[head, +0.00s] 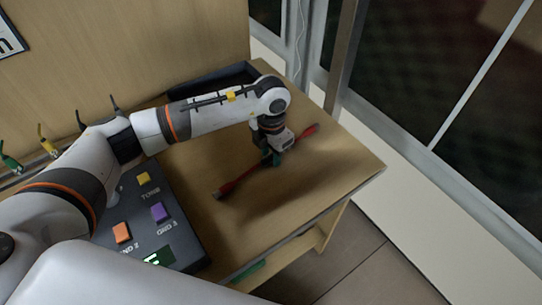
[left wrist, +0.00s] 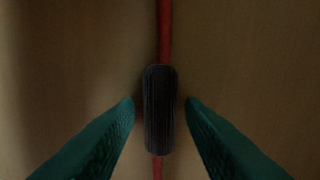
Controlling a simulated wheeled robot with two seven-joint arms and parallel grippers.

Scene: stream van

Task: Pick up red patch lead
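The red patch lead (head: 238,184) lies on the wooden desk, running diagonally from a dark-tipped end at lower left to a red end at upper right. My left gripper (head: 270,160) points down over its middle and hides that part in the head view. In the left wrist view, the lead (left wrist: 165,30) runs top to bottom with a black ribbed sleeve (left wrist: 160,110) around it. The green fingertips of my left gripper (left wrist: 159,108) are open, one on each side of the sleeve, with small gaps. The right gripper is not in view.
A dark control box (head: 185,233) with yellow, purple and orange buttons sits on the desk at left. A black tray (head: 235,77) lies at the back. The desk's right edge (head: 345,192) drops to a tiled floor. Bare wood lies right of the lead.

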